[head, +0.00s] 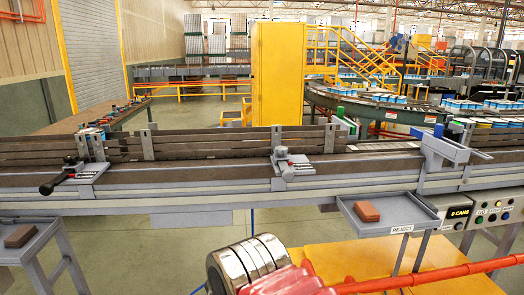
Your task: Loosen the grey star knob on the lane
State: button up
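The lane is a long brown conveyor (210,176) with grey side rails, running across the view. A small grey knob (281,152), apparently the star knob, sits on top of a clamp block (294,167) near the middle of the lane, beside the guide rail (225,144). It is too small to make out its star shape or how tight it is. A second clamp (82,172) at the left has a black-ended lever (52,186) sticking out toward me.
A REJECT tray (425,222) with a brown block (367,211) stands in front at the right. Another tray (42,240) holds a brown block at the left. A control panel (485,214) reads 8 CANS.

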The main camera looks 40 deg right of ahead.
aim_at(281, 150)
jog(key=k, duration=1.35)
jog(key=u, duration=0.45)
jog(key=i, duration=1.9)
jog(key=z, duration=0.4)
